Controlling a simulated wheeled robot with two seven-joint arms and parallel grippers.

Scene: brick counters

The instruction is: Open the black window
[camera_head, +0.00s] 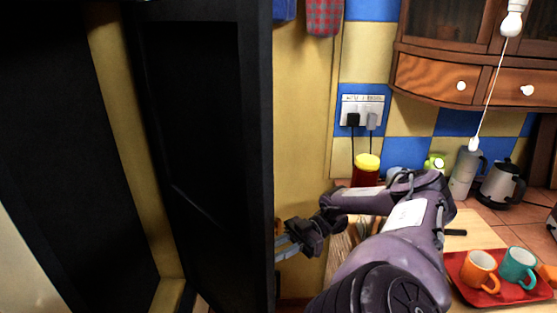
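The black window (205,110) shows in the head view as a tall dark panel left of the middle, with its right edge upright in front of the yellow wall. A yellow frame strip (125,120) runs along its left side, so the panel looks swung out at an angle; how far I cannot tell. My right gripper (284,243) is beside the lower part of the panel's right edge. Its fingertips are partly hidden at that edge, so contact and whether it is open or shut are unclear. My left gripper is out of view.
A wooden counter (478,236) at right holds a red tray (463,283) with an orange mug (480,270) and a teal mug (518,266). A yellow-lidded jar (367,168), a kettle (500,185) and a socket (362,110) are behind my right arm. A cabinet (430,77) hangs above.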

